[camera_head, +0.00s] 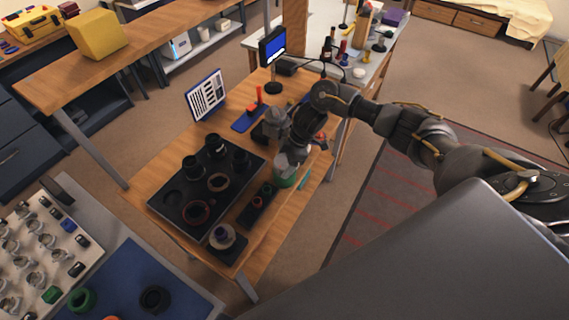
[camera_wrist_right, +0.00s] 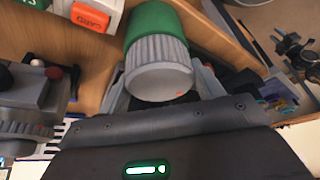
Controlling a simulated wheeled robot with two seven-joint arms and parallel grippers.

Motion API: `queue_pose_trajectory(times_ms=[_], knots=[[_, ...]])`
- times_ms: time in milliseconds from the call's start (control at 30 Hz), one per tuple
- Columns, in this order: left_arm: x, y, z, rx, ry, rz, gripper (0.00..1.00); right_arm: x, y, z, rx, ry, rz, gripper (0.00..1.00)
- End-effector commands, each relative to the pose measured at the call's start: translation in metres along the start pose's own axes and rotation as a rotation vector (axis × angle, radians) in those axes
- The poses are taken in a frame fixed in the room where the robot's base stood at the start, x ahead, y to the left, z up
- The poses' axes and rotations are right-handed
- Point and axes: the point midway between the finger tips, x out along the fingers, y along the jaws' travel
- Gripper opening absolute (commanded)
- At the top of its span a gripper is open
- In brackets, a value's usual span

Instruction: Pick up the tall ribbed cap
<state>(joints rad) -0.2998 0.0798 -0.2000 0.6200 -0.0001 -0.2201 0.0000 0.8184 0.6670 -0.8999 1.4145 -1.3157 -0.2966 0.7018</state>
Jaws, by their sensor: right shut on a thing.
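The tall ribbed cap (camera_wrist_right: 160,76) is grey with a flat round end that faces my right wrist camera. A green cylindrical part (camera_wrist_right: 157,20) lies directly beyond it; I cannot tell whether the two are joined. My right gripper (camera_wrist_right: 160,85) is shut on the ribbed cap, with one finger at each side. In the head view my right gripper (camera_head: 285,155) is low over the right side of the wooden table, just above the green part (camera_head: 285,179). Much of the cap is hidden there by the gripper. My left gripper is not in view.
A black tray (camera_head: 180,222) with several dark lens parts and rings lies left of the gripper. A small black tray (camera_head: 262,203) is nearer. A grey device and a blue stand (camera_head: 248,118) are behind.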

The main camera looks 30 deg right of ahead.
Motion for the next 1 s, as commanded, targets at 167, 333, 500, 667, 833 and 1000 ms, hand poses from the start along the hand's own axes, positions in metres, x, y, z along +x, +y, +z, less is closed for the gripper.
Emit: queue_pose_trajectory(times_ms=[167,333,500,667,833,1000], knots=[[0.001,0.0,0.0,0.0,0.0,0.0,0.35,-0.001,0.0,-0.001,-0.001,0.0,0.001,0.45],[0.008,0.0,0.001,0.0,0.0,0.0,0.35,-0.011,0.001,-0.005,-0.003,0.002,0.003,0.45],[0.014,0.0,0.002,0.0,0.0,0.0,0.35,-0.037,-0.007,-0.015,-0.006,0.002,0.002,0.45],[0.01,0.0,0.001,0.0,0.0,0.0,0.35,-0.066,-0.031,-0.026,-0.009,0.0,0.005,0.45],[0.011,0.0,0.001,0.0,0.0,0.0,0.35,-0.089,-0.061,-0.035,-0.007,-0.001,0.001,0.45],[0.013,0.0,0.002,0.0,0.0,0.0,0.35,-0.101,-0.092,-0.04,-0.007,0.0,0.002,0.45]])
